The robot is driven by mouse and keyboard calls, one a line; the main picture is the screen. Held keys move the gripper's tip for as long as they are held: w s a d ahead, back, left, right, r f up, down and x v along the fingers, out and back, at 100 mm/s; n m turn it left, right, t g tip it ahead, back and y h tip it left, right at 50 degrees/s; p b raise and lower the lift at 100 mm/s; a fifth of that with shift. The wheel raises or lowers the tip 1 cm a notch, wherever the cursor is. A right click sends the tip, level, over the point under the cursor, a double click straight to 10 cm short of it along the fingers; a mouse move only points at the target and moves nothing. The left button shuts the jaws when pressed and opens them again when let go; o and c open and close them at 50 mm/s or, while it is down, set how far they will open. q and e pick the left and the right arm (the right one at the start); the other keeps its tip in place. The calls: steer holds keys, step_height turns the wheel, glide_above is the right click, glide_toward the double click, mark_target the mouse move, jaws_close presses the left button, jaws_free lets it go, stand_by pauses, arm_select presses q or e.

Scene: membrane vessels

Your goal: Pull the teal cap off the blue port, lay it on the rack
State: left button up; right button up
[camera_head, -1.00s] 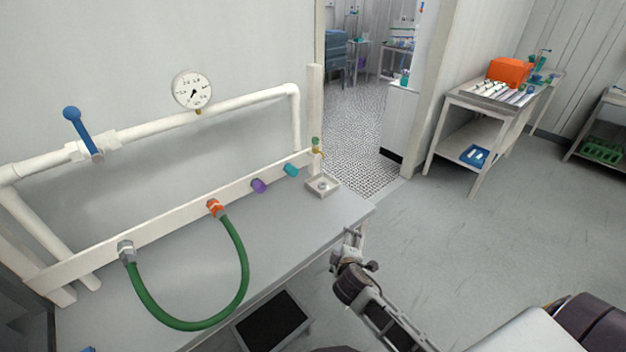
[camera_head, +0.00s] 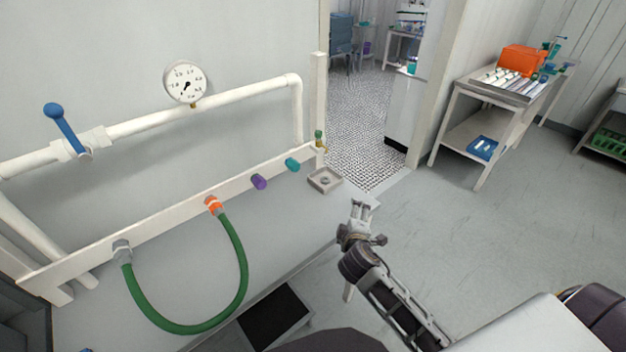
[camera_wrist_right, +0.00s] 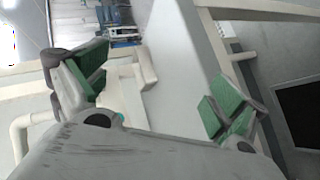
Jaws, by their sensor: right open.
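The teal cap (camera_head: 292,164) sits at the right end of the white rail above the grey bench, just right of a purple cap (camera_head: 259,182). No blue port shows; the cap's seat is hidden. My right gripper (camera_head: 361,208) is open and empty, off the bench's right front corner, to the right of and nearer than the cap. In the right wrist view its green finger pads (camera_wrist_right: 160,88) stand wide apart, with nothing between them. A small teal patch shows there behind the left finger, perhaps the cap. I cannot tell which thing is the rack. My left gripper is not in view.
A small square tray (camera_head: 325,181) stands on the bench right of the cap. A green hose (camera_head: 240,270) loops from an orange fitting to a grey one. A pipe with a gauge (camera_head: 186,82) and blue lever (camera_head: 62,125) runs above. A side table (camera_head: 500,90) stands right.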

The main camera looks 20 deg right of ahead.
steer(key=w+a+r+n+t+y, duration=0.4)
steer(key=w+r+n+t, duration=0.5)
steer(key=n, duration=0.5)
steer(key=n+g+y, duration=0.4)
steer(key=n+y, duration=0.3)
steer(key=n, duration=0.8)
glide_toward(297, 168)
steer(key=w, duration=0.1)
steer(key=shift+w+a+f+n+y, duration=0.15)
steer(key=shift+w+n+y, duration=0.2)
steer(key=shift+n, duration=0.35)
steer(key=shift+w, duration=0.15)
steer(key=shift+x, duration=1.25)
steer(key=shift+b+x, duration=0.85)
steer(key=shift+x, duration=2.7)
